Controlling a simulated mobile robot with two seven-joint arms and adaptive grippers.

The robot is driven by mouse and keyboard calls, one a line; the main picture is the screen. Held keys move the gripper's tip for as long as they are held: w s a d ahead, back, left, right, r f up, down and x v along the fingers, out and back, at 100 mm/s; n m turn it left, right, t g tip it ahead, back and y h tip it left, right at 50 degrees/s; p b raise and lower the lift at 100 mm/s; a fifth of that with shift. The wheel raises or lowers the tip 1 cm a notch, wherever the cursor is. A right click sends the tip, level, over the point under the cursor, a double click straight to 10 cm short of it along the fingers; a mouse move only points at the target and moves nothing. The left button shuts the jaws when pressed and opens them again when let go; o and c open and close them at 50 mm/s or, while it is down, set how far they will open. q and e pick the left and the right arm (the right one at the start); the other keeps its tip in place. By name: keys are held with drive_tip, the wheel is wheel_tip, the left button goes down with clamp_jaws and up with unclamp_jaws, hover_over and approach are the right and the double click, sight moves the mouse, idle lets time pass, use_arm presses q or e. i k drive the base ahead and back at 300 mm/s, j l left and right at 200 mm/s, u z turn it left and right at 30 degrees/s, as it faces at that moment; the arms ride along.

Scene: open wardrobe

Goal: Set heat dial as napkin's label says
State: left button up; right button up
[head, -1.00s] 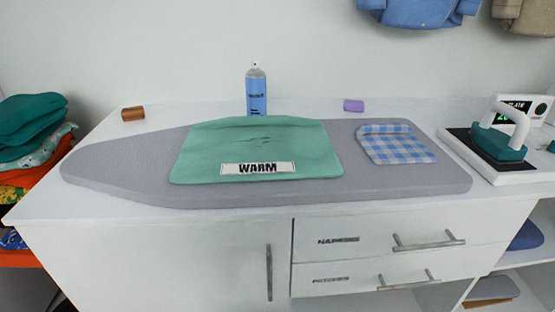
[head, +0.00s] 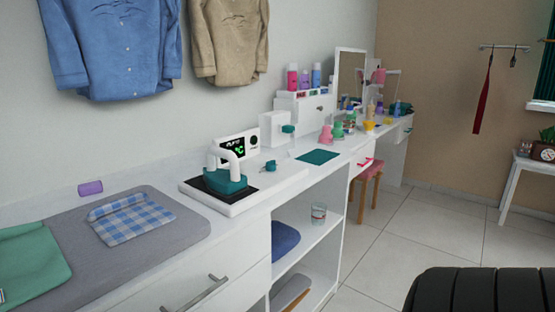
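The green napkin (head: 30,262) lies on the grey ironing board (head: 165,245) at the left edge, partly cut off. Only a sliver of its label shows now; the earlier frame reads WARM. A blue checked napkin (head: 130,218) lies on the board. A teal iron with a white handle (head: 226,180) rests on a black plate on a white base (head: 268,188). Behind it, a white panel with a dark display (head: 237,147) bears a small dark round dial (head: 254,141). The display's text and dial's setting are too small to read. Neither gripper is in view.
A purple roll (head: 90,187) lies behind the board. A small teal object (head: 268,171) sits right of the iron. Beyond are a white box (head: 280,128), a teal mat (head: 317,156) and bottles. Open shelves hold a glass (head: 318,213). A dark ribbed shape (head: 480,290), unclear, fills the lower right.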

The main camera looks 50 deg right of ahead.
sight(271, 165)
drive_tip(key=k+l, duration=0.1)
drive_tip(key=l, duration=0.25)
drive_tip(key=k+l+u, duration=0.1)
drive_tip(key=l, duration=0.3)
drive_tip(key=k+l, duration=0.15)
drive_tip(key=l, duration=0.2)
drive_tip(key=k+l+u, duration=0.1)
drive_tip(key=l, duration=0.25)
drive_tip(key=k+l, duration=0.15)
drive_tip(key=l, duration=0.2)
drive_tip(key=k+l+u, duration=0.1)
drive_tip(key=l, duration=0.25)
